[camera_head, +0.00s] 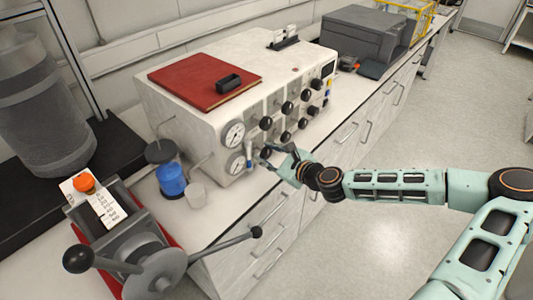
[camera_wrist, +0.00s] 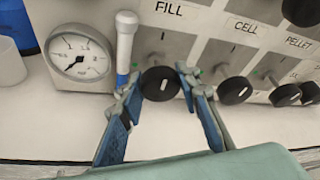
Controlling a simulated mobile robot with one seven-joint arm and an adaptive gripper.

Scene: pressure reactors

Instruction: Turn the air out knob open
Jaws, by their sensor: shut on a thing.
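My gripper (camera_head: 268,157) is at the front panel of the white reactor unit (camera_head: 190,103), at its lower left knobs. In the wrist view the two blue fingers (camera_wrist: 161,80) are closed on the left and right sides of a black round knob (camera_wrist: 160,86) below the FILL label. The white mark on this knob is close to upright. No "air out" label can be read in either view, so the name of the held knob cannot be confirmed.
A pressure gauge (camera_wrist: 79,58) and a white-and-blue handle (camera_wrist: 125,45) are just left of the held knob. Other black knobs (camera_wrist: 235,90) are to the right. A blue-filled jar (camera_head: 172,178) and a lever press (camera_head: 155,270) stand to the left on the bench.

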